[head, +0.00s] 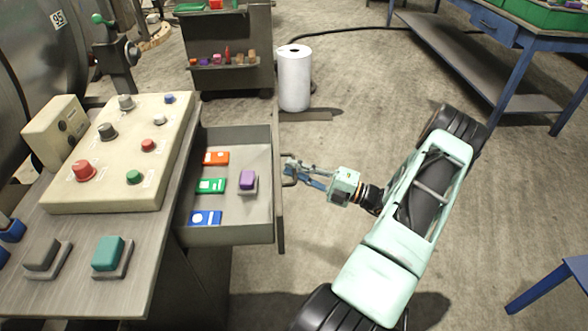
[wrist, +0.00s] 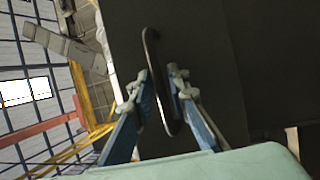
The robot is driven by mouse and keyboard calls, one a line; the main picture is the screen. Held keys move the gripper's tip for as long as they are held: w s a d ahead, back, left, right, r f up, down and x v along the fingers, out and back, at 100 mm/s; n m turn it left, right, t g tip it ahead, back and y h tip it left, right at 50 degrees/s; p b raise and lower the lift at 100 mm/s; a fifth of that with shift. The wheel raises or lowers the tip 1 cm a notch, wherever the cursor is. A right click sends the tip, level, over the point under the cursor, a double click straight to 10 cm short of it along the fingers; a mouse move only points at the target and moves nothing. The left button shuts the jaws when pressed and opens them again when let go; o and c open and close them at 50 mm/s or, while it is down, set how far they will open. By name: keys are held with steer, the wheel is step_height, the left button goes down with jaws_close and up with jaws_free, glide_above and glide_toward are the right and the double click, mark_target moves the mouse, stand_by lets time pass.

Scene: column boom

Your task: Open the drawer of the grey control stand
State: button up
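The grey control stand (head: 172,214) is at the left in the head view. Its drawer (head: 238,235) is pulled well out to the right, with the inside showing. The drawer's front panel (head: 280,222) carries a bar handle (head: 289,184). The dark handle (wrist: 153,52) also shows in the wrist view, against the dark panel. My gripper (head: 293,171) is at the handle. In the wrist view my gripper (wrist: 161,72) has one finger on each side of the slanted bar. The fingers are close to it, but firm contact is not clear.
Orange (head: 216,158), green (head: 211,186) and blue (head: 205,218) pieces and a purple block (head: 248,182) lie in the drawer. A white cylinder (head: 294,80) stands behind. A blue-framed bench (head: 500,50) is at the back right. Floor right of the drawer is open around my arm.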

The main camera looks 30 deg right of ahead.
steer(key=v, duration=1.2)
